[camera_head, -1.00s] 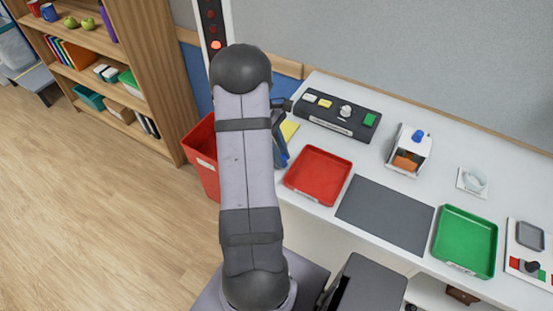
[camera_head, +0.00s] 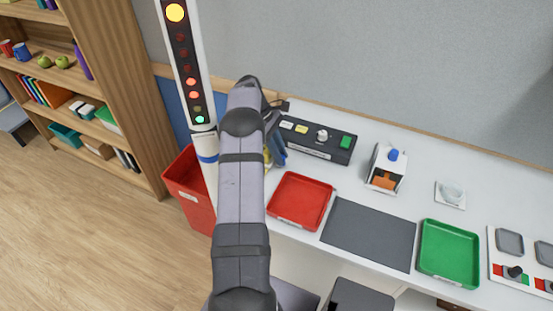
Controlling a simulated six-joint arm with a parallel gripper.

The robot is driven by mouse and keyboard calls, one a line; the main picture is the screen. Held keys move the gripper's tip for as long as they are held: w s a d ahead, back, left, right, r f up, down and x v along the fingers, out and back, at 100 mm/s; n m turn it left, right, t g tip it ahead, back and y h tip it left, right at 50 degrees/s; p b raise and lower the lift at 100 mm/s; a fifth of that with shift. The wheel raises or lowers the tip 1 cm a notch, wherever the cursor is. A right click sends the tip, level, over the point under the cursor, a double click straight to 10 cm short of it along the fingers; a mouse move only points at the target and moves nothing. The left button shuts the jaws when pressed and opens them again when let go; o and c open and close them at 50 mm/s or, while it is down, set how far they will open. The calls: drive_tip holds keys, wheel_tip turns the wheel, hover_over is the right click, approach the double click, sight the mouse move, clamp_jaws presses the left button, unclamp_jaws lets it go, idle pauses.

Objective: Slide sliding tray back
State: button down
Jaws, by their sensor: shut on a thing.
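My arm reaches up the middle of the view to the back left of the white table. My gripper (camera_head: 275,147) is partly hidden behind the arm, at the left end of the black control box. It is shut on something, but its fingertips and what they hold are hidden. A small yellow patch (camera_head: 267,159) shows beside the arm there. I cannot make out a sliding tray for certain. A red tray (camera_head: 301,200) lies on the table just right of my arm, and a green tray (camera_head: 449,252) lies further right; both are clear of my gripper.
The black control box (camera_head: 318,141) has several coloured buttons and a knob. A white device with a blue knob (camera_head: 387,168) stands right of it. A dark grey mat (camera_head: 368,233) lies between the trays. A red bin (camera_head: 188,187) and a light column (camera_head: 186,62) stand left.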

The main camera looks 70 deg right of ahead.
sight(273, 159)
drive_tip(key=shift+d+r, duration=0.1)
drive_tip(key=shift+d, duration=0.25)
drive_tip(key=shift+d+r, duration=0.1)
drive_tip(key=c, duration=1.6)
unclamp_jaws()
drive_tip(key=shift+w, duration=0.1)
drive_tip(key=b+v, duration=0.2)
drive_tip(key=v, duration=0.2)
drive_tip(key=shift+w+r, duration=0.15)
drive_tip(key=shift+r, duration=0.2)
drive_tip(key=shift+v, duration=1.2)
